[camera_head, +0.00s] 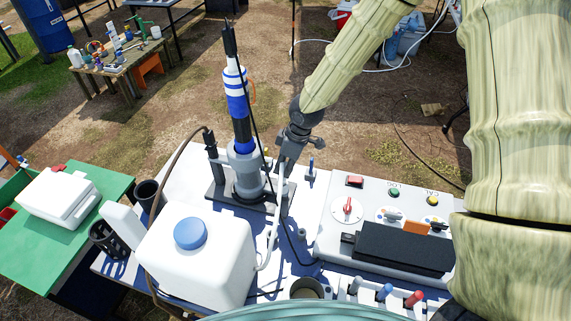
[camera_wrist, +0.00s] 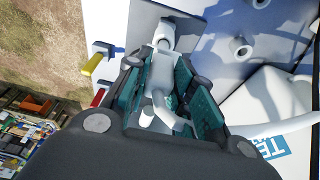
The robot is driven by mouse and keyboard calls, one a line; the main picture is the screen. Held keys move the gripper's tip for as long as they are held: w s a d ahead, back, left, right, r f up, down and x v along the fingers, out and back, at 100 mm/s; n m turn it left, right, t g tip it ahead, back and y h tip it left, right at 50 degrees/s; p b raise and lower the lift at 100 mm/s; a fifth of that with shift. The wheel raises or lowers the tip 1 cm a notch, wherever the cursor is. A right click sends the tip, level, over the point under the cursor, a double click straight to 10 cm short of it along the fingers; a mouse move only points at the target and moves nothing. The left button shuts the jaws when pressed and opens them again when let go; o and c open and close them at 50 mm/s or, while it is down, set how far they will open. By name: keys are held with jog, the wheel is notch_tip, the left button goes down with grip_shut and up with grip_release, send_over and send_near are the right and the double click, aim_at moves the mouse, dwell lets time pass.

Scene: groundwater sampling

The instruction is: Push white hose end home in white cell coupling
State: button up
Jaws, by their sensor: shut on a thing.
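My gripper (camera_head: 286,155) is beside the clear flow cell (camera_head: 246,162) on the bench, at its right side. In the wrist view, my gripper (camera_wrist: 163,85) has its teal pads closed around the white hose end (camera_wrist: 160,72). The white hose (camera_wrist: 277,128) curves out below the pads to the right. In the head view the hose (camera_head: 273,228) hangs from the gripper toward the white jug. A white round fitting, apparently the cell coupling (camera_wrist: 168,27), lies just past the fingertips, in line with the hose end. I cannot tell how deep the hose end sits in it.
A blue-and-white sonde (camera_head: 237,97) stands upright in the cell, with a black cable beside it. A white jug (camera_head: 205,262) with a blue cap stands in front. A grey control panel (camera_head: 345,238) is to the right. Yellow (camera_wrist: 92,64) and red handles show in the wrist view.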

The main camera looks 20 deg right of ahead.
jog(key=shift+d+b+x, duration=0.15)
jog(key=shift+b+x, duration=0.25)
jog(key=shift+x, duration=0.3)
jog(key=shift+d+b+x, duration=0.1)
jog(key=shift+b+x, duration=0.25)
jog(key=shift+x, duration=0.35)
jog(key=o, duration=1)
jog(key=shift+s+f, duration=0.1)
jog(key=shift+s, duration=0.1)
jog(key=v, duration=1.2)
jog(key=shift+s+d, duration=0.1)
jog(key=shift+d, duration=0.05)
